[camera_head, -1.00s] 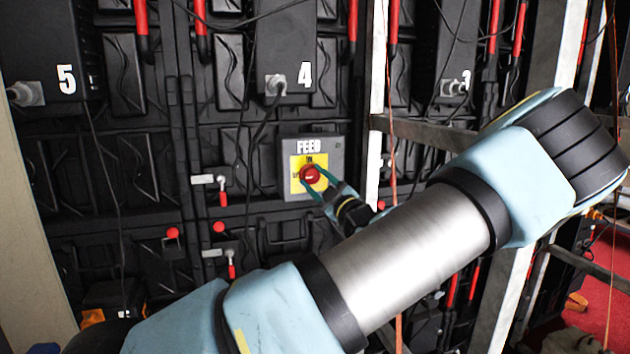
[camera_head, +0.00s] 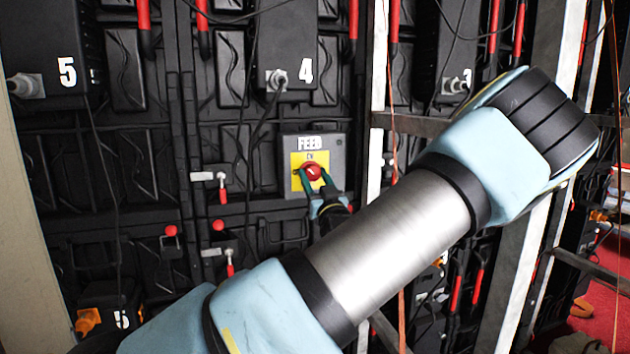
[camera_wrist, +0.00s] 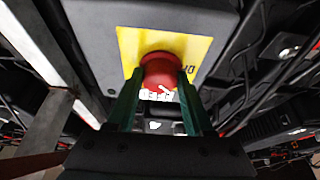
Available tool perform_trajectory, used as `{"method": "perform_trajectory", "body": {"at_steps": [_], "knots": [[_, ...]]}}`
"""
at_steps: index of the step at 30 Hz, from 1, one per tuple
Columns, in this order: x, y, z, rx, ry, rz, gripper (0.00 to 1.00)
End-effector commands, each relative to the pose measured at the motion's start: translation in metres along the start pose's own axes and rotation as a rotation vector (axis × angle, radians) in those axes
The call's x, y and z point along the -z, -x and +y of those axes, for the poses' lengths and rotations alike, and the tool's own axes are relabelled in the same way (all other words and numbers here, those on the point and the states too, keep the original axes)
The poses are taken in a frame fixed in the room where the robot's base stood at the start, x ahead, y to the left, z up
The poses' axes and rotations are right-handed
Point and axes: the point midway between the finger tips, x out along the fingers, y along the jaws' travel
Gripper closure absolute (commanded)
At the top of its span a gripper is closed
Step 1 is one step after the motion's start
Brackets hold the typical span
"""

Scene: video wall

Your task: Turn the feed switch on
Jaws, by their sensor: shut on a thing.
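The feed switch is a red round knob (camera_head: 313,171) on a yellow plate (camera_head: 297,160) set in a grey box (camera_head: 333,150) marked FEED, below the number 4. ON is printed above the knob. My gripper (camera_head: 315,177) reaches it from below, with its green fingers on either side of the knob and shut on it. In the wrist view, the red knob (camera_wrist: 160,70) sits between the two fingers (camera_wrist: 158,88), with the yellow plate (camera_wrist: 195,48) behind. White letters show between the fingers. The knob's pointing direction is hard to read.
Black panels with hanging cables fill the wall. Small red-tipped latches (camera_head: 221,190) lie left of the box. A pale metal post (camera_head: 378,90) and a crossbar (camera_head: 420,124) stand to the right. My forearm crosses the lower middle of the head view.

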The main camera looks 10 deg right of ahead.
Motion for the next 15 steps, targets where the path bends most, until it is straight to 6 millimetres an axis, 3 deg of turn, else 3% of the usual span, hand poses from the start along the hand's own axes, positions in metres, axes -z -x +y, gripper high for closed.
{"method": "perform_trajectory", "body": {"at_steps": [15], "knots": [[0.0020,-0.0007,-0.0034,-0.184,-0.446,-0.002,1.00]]}}
